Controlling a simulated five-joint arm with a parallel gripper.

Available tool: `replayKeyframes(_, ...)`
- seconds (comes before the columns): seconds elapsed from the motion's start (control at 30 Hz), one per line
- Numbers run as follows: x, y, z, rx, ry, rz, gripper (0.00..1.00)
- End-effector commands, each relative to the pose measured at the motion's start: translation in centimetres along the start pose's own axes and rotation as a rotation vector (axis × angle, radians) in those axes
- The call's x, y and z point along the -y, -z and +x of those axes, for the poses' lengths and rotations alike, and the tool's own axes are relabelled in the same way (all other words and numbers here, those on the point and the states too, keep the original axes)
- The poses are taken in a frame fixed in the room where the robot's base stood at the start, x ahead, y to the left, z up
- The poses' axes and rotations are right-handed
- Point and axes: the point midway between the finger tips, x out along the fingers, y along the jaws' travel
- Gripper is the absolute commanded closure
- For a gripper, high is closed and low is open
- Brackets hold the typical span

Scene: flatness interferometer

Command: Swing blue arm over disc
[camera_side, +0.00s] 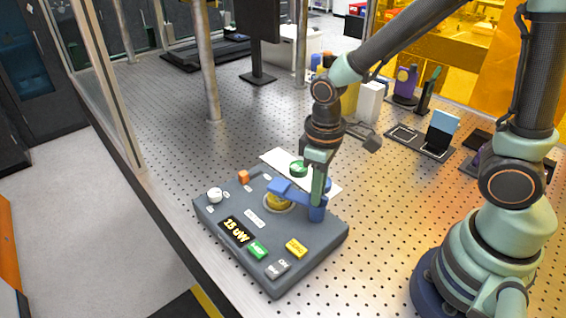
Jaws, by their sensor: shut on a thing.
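The blue arm (293,193) stands on the grey instrument box (218,208), pivoting on a blue post (317,211) at the right. It reaches leftward from the post, and its wide end covers the upper part of the gold disc (277,204). The disc sits in a pale ring on the box top. My gripper (318,198) points down at the blue arm near the post and is shut on it. The near finger hides the exact contact.
The box carries a lit display (236,231), a green button (258,250), a yellow button (296,248), a white knob (214,195) and an orange block (243,176). A white sheet (277,157) lies behind. Metal posts (208,75) stand farther back. Perforated table is clear to the left.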

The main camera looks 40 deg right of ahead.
Motion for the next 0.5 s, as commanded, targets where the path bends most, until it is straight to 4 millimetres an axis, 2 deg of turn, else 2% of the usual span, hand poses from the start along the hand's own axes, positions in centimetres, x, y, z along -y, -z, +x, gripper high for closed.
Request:
replayKeyframes(0.23,-0.01,0.04,-0.13,-0.001,0.0,-0.005,1.0)
replayKeyframes(0.27,-0.01,0.04,-0.13,-0.001,0.0,-0.005,0.8)
replayKeyframes(0.3,0.0,0.03,-0.12,0.0,0.0,-0.005,0.65)
replayKeyframes(0.33,0.0,0.03,-0.11,0.0,0.0,-0.005,0.54)
replayKeyframes(0.5,0.0,0.02,-0.07,0.0,0.0,-0.004,0.54)
